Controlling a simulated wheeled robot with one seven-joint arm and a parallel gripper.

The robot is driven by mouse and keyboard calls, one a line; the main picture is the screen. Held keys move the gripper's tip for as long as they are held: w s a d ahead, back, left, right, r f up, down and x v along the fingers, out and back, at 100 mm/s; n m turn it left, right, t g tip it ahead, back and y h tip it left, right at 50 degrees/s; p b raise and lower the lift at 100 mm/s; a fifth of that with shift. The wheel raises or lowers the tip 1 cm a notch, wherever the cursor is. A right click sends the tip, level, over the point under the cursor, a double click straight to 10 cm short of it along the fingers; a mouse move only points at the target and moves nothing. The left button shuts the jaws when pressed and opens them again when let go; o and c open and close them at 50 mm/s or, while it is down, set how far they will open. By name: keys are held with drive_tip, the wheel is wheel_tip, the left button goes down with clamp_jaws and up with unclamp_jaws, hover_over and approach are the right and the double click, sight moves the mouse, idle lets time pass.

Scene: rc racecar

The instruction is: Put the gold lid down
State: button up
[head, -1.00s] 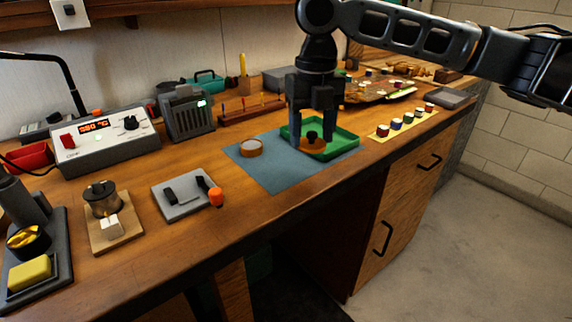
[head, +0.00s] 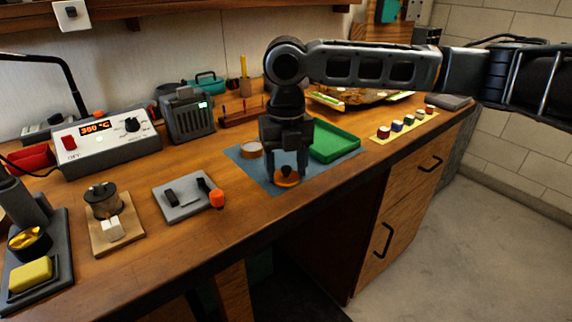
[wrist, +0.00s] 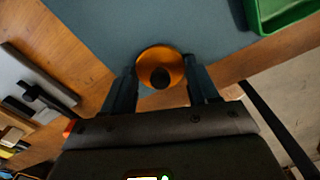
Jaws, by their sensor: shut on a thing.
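The gold lid (head: 287,181) is a round orange-gold disc with a dark knob on top. My gripper (head: 288,172) points down over it and is shut on it, near the front edge of the blue mat (head: 250,172). In the wrist view, the lid (wrist: 174,60) sits between the two fingers of my gripper (wrist: 162,80), with its dark knob facing the camera. I cannot tell whether the lid touches the mat or hangs just above it.
A green tray (head: 350,152) stands on the mat's right, empty. A round tan-topped piece (head: 251,149) lies on the mat's left part. A grey plate with an orange knob (head: 217,198) is to the left. The bench's front edge is close.

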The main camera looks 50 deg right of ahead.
sight(287, 167)
drive_tip(key=shift+f, duration=0.15)
drive_tip(key=o, duration=1)
wheel_tip(287, 167, up, 12)
drive_tip(key=shift+r, duration=0.2)
drive_tip(key=shift+s+f, duration=0.1)
